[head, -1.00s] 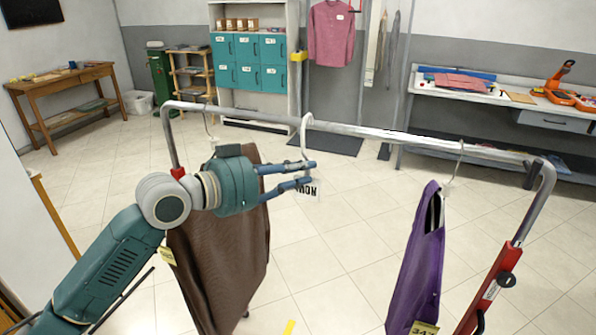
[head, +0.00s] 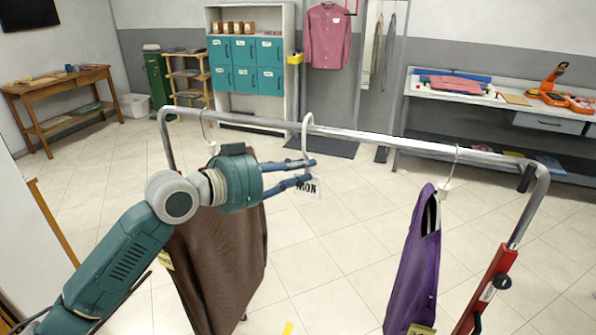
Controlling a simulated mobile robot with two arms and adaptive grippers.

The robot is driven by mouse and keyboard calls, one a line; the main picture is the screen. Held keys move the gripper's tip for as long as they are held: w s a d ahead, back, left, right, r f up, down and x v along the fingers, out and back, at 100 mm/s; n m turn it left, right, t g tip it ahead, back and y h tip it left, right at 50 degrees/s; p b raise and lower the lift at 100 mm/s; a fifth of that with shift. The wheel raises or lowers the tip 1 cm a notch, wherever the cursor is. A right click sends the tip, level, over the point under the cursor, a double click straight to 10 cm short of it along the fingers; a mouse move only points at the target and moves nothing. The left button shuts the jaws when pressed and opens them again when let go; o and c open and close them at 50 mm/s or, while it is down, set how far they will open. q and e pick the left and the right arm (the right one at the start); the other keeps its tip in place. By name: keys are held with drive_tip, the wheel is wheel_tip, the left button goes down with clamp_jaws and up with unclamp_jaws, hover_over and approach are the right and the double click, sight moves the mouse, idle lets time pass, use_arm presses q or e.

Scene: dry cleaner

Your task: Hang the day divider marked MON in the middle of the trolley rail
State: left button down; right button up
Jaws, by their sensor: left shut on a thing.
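The white day divider marked MON (head: 308,188) is in the head view, its hook (head: 306,133) over the trolley rail (head: 375,138) between the two hanging garments. My left gripper (head: 308,172) is shut on the divider just below the rail. The blue fingers cover part of it. My right gripper does not show.
A brown garment (head: 222,255) hangs at the left of the rail, behind my left arm. A purple garment (head: 415,262) hangs at the right. The trolley's red-sleeved post (head: 487,288) stands at the right. The rail between divider and purple garment is bare.

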sight(300, 174)
use_arm(q)
drive_tip(key=shift+w+d+b, duration=0.1)
drive_tip(key=shift+w+d, duration=0.2)
drive_tip(key=shift+w, duration=0.5)
drive_tip(key=shift+w+d+b, duration=0.1)
drive_tip(key=shift+w+d, duration=0.15)
drive_tip(key=shift+w, duration=0.55)
drive_tip(key=shift+w+d+b, duration=0.1)
drive_tip(key=shift+w+d, duration=0.2)
drive_tip(key=shift+w, duration=0.5)
drive_tip(key=shift+f, duration=0.1)
drive_tip(key=shift+f+b, duration=1.15)
drive_tip(key=shift+f, duration=0.35)
drive_tip(key=shift+f, duration=0.15)
drive_tip(key=c, duration=1.5)
unclamp_jaws()
